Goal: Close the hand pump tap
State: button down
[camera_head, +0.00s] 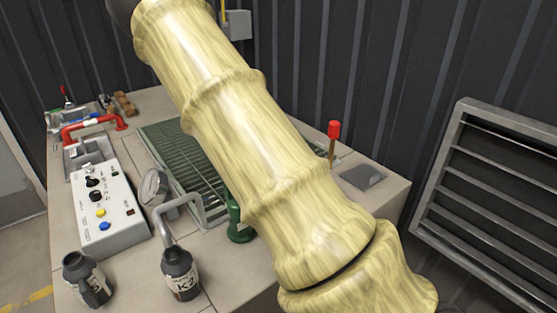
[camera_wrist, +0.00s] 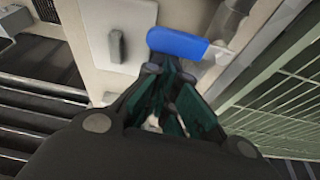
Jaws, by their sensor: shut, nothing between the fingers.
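A bright blue lever handle (camera_wrist: 178,43) shows in the wrist view, just beyond my fingertips, beside a grey pipe (camera_wrist: 228,20). It looks like the tap's handle, but I cannot tell for sure. My gripper (camera_wrist: 168,76) is shut and empty, with its dark green fingers pointing at the blue handle. I cannot tell whether the tips touch it. In the head view my arm crosses the middle of the picture and hides part of the bench; my gripper does not show there.
A green grating (camera_wrist: 285,95) lies right of my gripper in the wrist view. A louvred panel (camera_head: 490,190) stands at right.

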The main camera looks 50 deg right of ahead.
notch_tip(320, 180, up, 9)
jog(key=b, duration=0.1)
jog(key=shift+d+r, duration=0.2)
jog(key=shift+d, duration=0.2)
dwell(0.8)
dwell(0.5)
